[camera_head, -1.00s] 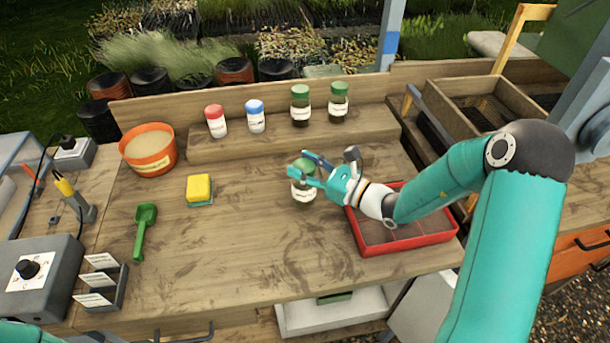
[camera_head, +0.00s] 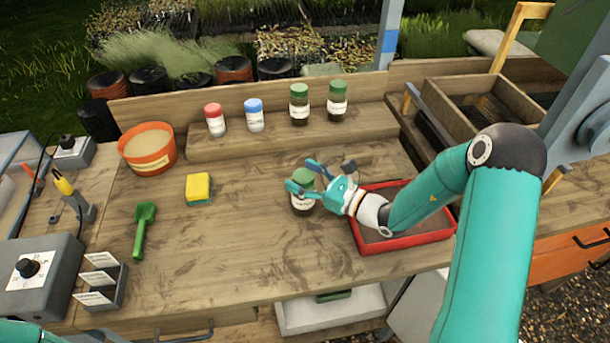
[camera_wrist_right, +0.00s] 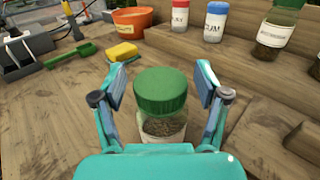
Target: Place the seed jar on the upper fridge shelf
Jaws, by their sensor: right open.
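The seed jar (camera_head: 303,203), clear with a green lid and a white label, stands upright on the wooden bench. In the right wrist view the jar (camera_wrist_right: 161,92) shows dark seeds below its lid. My right gripper (camera_head: 301,177) is open, with one finger on each side of the jar. In the right wrist view the gripper (camera_wrist_right: 161,88) shows gaps between both fingers and the lid; lower contact is hidden. Two similar green-lidded jars (camera_head: 299,105) stand on the raised ledge. A white compartment (camera_head: 335,316) shows below the bench front; I cannot tell if it is the fridge.
A red tray (camera_head: 405,243) lies under my right forearm, close to the jar. Red-lidded (camera_head: 215,121) and blue-lidded (camera_head: 255,117) containers stand on the ledge. A yellow sponge (camera_head: 198,187), green scoop (camera_head: 144,230) and orange pot (camera_head: 149,160) are to the left. The bench front is clear.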

